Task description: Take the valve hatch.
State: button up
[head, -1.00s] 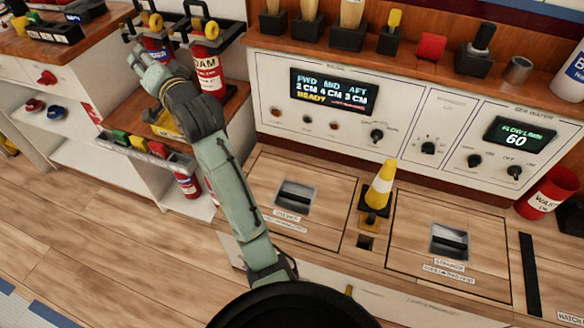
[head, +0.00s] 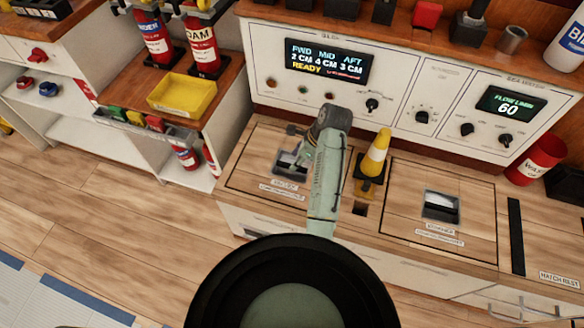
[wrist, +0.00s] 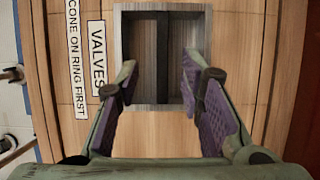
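The valve hatch (head: 252,168) is the left wooden panel in the bench top and lies flat in its frame. Its label in the wrist view (wrist: 97,55) reads "VALVES" and "CONE ON RING FIRST". A metal recess with a dark handle bar (wrist: 162,60) sits in the panel. My gripper (head: 291,153) is over this recess. In the wrist view my gripper (wrist: 160,72) is open, with a purple-padded finger on either side of the bar and a gap to it. I cannot tell how deep the fingertips reach. The arm hides the hatch's right part in the head view.
A yellow-and-white cone (head: 375,160) stands upright just right of my arm, between the hatches. A second hatch (head: 405,205) with its own recess lies to the right. A black strip (head: 516,235) and a "HATCH REST" label (head: 559,279) are at far right. A control panel (head: 400,65) rises behind.

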jog(key=shift+x, duration=2.9)
jog(key=shift+w+d+f+p, duration=0.1)
jog(key=shift+d+p, duration=0.05)
jog(key=shift+p, duration=0.35)
jog(key=shift+c, duration=0.5)
jog(key=shift+f, duration=0.1)
grip_shut()
